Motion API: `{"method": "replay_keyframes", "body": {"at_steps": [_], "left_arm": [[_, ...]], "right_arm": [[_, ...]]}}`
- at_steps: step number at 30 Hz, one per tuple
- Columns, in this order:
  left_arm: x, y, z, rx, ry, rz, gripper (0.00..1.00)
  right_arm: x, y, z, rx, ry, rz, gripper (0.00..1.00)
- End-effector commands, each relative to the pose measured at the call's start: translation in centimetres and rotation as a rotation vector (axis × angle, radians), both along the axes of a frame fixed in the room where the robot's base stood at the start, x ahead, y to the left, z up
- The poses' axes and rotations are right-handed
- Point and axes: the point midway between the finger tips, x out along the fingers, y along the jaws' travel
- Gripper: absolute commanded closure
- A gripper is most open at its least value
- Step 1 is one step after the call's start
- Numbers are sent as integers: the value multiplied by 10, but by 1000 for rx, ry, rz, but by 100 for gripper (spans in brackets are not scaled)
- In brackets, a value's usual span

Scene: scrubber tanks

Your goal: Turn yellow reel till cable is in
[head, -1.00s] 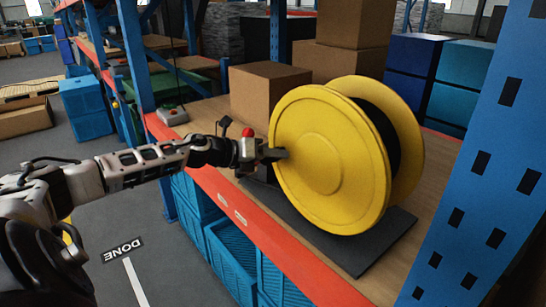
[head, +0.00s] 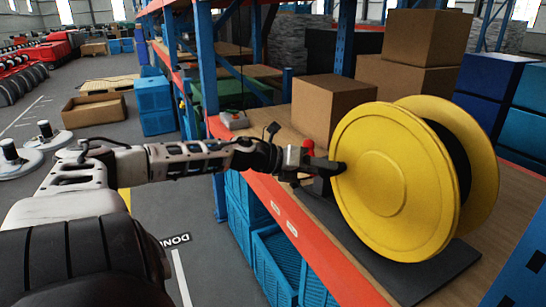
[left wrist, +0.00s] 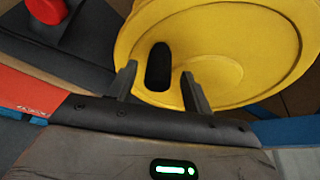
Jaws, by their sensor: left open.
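The yellow reel (head: 390,185) stands upright on a dark base plate (head: 440,275) on the wooden shelf, with black cable (head: 452,150) wound between its flanges. My left gripper (head: 335,166) is at the left edge of the reel's near flange. In the left wrist view the gripper (left wrist: 160,75) is open, with one finger on each side of a black handle (left wrist: 158,66) on the yellow flange (left wrist: 235,45). The fingers look clear of the handle, though depth is hard to judge. The cable's free end is not visible. My right gripper is not in view.
A red knob (head: 308,147) stands just behind the left gripper, also at the wrist view's top left (left wrist: 47,8). Cardboard boxes (head: 330,105) stand behind the reel. A blue rack post (head: 205,70) rises left of them. Blue crates (head: 277,255) sit below the orange shelf edge.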

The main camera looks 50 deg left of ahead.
Motion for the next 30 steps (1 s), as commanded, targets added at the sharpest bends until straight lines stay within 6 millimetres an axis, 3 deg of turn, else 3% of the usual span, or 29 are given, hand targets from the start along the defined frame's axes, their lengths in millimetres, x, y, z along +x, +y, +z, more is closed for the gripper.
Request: {"method": "replay_keyframes", "body": {"at_steps": [6,14,22,30], "left_arm": [[-15,6,7,1,6,-1,50],[-58,26,26,-3,2,5,50],[-92,42,32,-2,-3,4,50],[-104,47,38,0,-3,2,50]], "right_arm": [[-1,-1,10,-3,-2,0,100],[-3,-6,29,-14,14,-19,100],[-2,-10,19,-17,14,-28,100],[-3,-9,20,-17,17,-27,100]]}}
